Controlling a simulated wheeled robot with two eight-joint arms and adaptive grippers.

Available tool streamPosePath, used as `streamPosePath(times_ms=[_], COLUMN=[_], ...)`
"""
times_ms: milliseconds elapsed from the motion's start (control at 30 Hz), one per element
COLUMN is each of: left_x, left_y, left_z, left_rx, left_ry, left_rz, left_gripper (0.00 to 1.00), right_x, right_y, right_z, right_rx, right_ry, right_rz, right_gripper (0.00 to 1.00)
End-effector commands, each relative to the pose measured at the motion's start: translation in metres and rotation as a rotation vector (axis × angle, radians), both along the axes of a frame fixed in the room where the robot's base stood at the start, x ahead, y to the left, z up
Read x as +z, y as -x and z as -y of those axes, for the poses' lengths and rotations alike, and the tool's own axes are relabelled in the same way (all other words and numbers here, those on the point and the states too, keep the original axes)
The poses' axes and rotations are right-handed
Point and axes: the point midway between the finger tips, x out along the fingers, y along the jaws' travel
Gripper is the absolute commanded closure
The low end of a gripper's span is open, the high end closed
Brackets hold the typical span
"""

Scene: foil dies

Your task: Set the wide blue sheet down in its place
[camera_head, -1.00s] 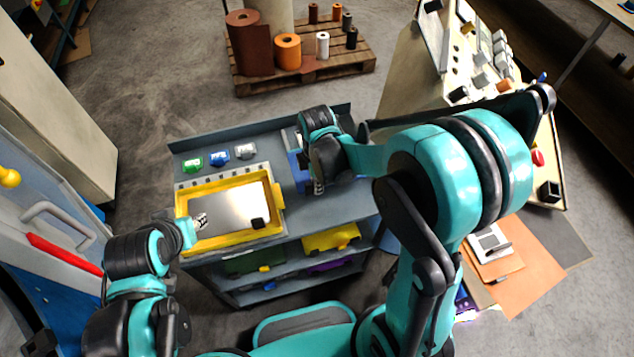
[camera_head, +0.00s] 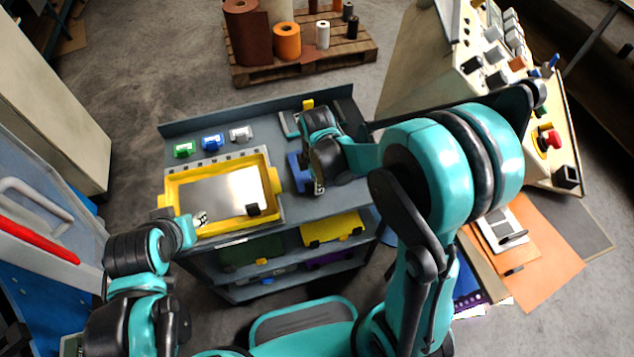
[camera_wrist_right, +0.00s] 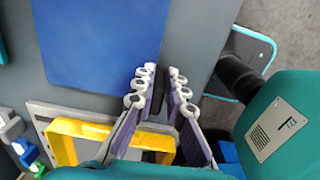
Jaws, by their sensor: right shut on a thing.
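The wide blue sheet (camera_wrist_right: 95,45) fills the upper left of the right wrist view. In the head view only a blue strip (camera_head: 298,172) of it shows beside my right gripper, the rest hidden by the gripper and arm. My right gripper (camera_wrist_right: 160,76) is shut on the sheet near its edge, over the grey cart top. In the head view it (camera_head: 318,190) hangs at the right of the yellow frame tray (camera_head: 274,180). My left gripper (camera_head: 201,218) is at the tray's lower left edge; its jaws are too small to read.
The grey cart top (camera_head: 190,128) carries green (camera_head: 183,150), blue (camera_head: 212,142) and white (camera_head: 240,133) clips behind the tray. A yellow sheet (camera_head: 330,228) lies on the shelf below. A control console (camera_head: 500,100) stands right; a pallet of rolls (camera_head: 340,60) stands behind.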

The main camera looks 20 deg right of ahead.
Motion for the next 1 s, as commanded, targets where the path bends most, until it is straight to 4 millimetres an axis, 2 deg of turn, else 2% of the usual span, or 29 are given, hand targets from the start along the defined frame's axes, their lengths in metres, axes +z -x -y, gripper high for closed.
streamPosePath(times_ms=[367, 933, 967, 1000], left_x=[0.000, -0.011, -0.010, -0.010], left_y=[0.000, 0.000, 0.000, 0.000], left_z=[0.000, 0.000, 0.000, 0.000], left_rx=[0.000, 0.000, 0.000, 0.000], left_ry=[0.000, 0.000, 0.000, 0.000], left_rz=[0.000, 0.000, 0.000, 0.000], left_gripper=[0.64, 0.64, 0.64, 0.64], right_x=[0.000, -0.012, -0.011, -0.011], right_y=[0.000, 0.000, 0.000, 0.000], right_z=[0.000, 0.000, 0.000, 0.000], right_rx=[0.000, 0.000, 0.000, 0.000], right_ry=[0.000, 0.000, 0.000, 0.000], right_rz=[0.000, 0.000, 0.000, 0.000], right_gripper=[1.00, 1.00, 0.81, 0.70])
